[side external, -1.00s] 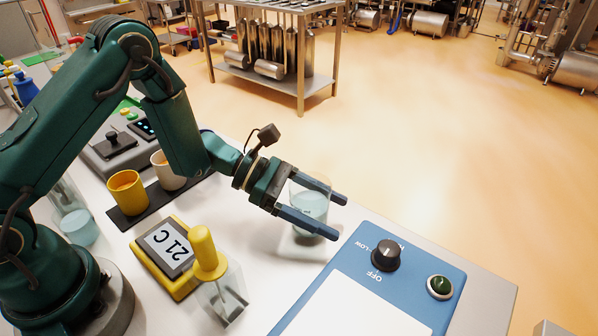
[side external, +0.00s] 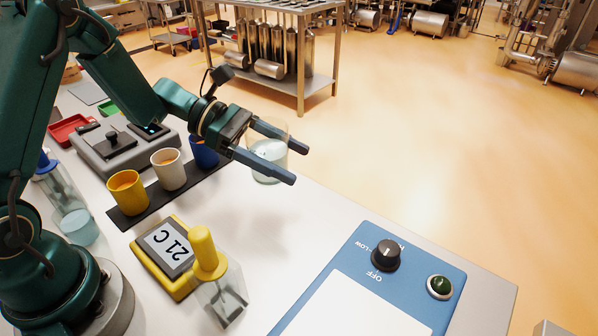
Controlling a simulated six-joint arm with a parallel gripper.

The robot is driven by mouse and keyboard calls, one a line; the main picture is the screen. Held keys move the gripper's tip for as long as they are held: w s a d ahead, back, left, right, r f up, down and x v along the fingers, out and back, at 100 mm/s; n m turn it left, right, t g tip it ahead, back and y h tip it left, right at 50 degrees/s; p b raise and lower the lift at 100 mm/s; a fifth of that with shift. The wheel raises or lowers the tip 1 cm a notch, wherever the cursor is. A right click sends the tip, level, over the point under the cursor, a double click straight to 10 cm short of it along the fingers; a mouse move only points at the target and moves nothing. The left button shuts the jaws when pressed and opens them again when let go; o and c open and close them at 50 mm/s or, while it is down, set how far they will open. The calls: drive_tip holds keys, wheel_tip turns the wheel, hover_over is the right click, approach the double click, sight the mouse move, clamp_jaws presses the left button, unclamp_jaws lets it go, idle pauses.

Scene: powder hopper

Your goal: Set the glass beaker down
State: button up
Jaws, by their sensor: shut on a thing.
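The glass beaker (side external: 268,167) is clear and holds a pale bluish liquid. It is upright between the two fingers of my gripper (side external: 282,157), which is shut on it. The beaker is near the far right edge of the white bench, to the right of the row of cups. The fingers cover part of its wall. I cannot tell for certain whether its base touches the bench or is a little above it.
A yellow cup (side external: 127,194), a white cup (side external: 168,172) and a blue cup (side external: 204,152) stand on a dark strip. A yellow thermometer block (side external: 165,250), a yellow-topped glass bottle (side external: 218,285) and a blue control panel (side external: 345,262) are nearer. Bench (side external: 275,225) is bare between them.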

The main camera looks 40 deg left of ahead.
sight(288, 147)
drive_tip(key=shift+a+r, duration=0.5)
drive_tip(key=shift+a, duration=0.3)
drive_tip(key=shift+a+r, duration=0.45)
drive_tip(key=shift+a, duration=0.3)
drive_tip(key=shift+s+r, duration=0.15)
drive_tip(key=shift+r, duration=0.3)
drive_tip(key=s+d+r+m+g, duration=0.3)
drive_tip(key=s+d+m+g, duration=0.15)
drive_tip(key=d, duration=0.45)
drive_tip(key=s+d+r+m+g, duration=0.35)
drive_tip(key=d+g, duration=0.25)
drive_tip(key=d, duration=0.2)
drive_tip(key=shift+m, duration=0.5)
drive_tip(key=x, duration=0.4)
drive_tip(key=s+a+f+x, duration=0.1)
drive_tip(key=x, duration=0.4)
drive_tip(key=s+x, duration=0.1)
drive_tip(key=x, duration=0.3)
drive_tip(key=shift+s+f, duration=0.35)
drive_tip(key=shift+f, duration=0.15)
drive_tip(key=shift+s+d+f, duration=0.1)
drive_tip(key=shift+d+f, duration=0.15)
drive_tip(key=shift+f, duration=1.95)
drive_tip(key=shift+f, duration=0.15)
